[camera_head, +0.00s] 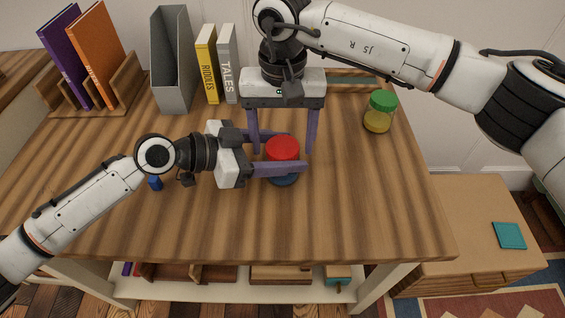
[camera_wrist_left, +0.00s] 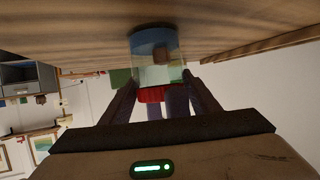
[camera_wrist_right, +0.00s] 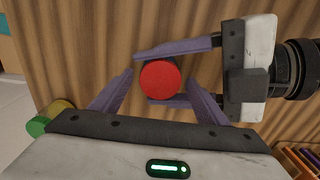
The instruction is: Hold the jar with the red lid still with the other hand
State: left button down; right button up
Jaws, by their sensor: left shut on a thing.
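The jar with the red lid (camera_head: 283,148) stands upright on the wooden table; its lower part (camera_head: 285,180) looks blue. My left gripper (camera_head: 298,151) reaches in from the left, level, and is shut on this jar, one finger on each side. The left wrist view shows the clear jar body (camera_wrist_left: 155,50) between the fingertips and the red lid (camera_wrist_left: 151,95). My right gripper (camera_head: 282,135) points down from above, open, its fingers apart on either side of the lid. In the right wrist view the lid (camera_wrist_right: 160,80) lies between the fingers, with gaps.
A jar with a green lid (camera_head: 381,105) stands at the right of the table. A grey file holder (camera_head: 173,65), a yellow book (camera_head: 207,65) and a grey book (camera_head: 227,65) stand at the back. A small blue thing (camera_head: 155,183) lies near my left arm. The front of the table is clear.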

jog(key=shift+r, duration=0.1)
jog(key=shift+r, duration=2.15)
jog(key=shift+c, duration=0.4)
notch_tip(320, 180, up, 4)
jog(key=shift+f, duration=0.2)
jog(key=shift+f, duration=0.1)
jog(key=shift+f, duration=4)
jog(key=shift+c, duration=0.2)
